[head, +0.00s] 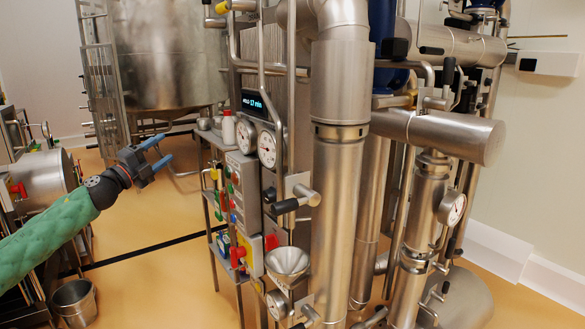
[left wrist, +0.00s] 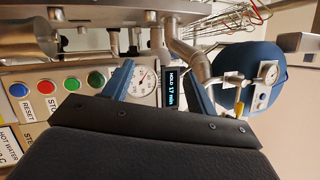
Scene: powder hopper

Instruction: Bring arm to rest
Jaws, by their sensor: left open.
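My left arm, in a green sleeve, comes in from the left in the head view. My left gripper (head: 154,154) is open and empty, with two blue fingers apart in the air left of the control panel. In the left wrist view the left gripper (left wrist: 158,88) shows its blue fingers spread with nothing between them but the background. A round gauge (left wrist: 144,80) and a display reading "HOLD 17 min" (left wrist: 173,88) show behind them. My right gripper is in neither view.
The control panel (head: 243,190) with buttons stands right of my gripper. A steel hopper funnel (head: 287,262) sits below it, and thick steel pipes (head: 340,180) rise to the right. A bucket (head: 75,301) stands at lower left. The yellow floor (head: 160,275) between is mostly clear.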

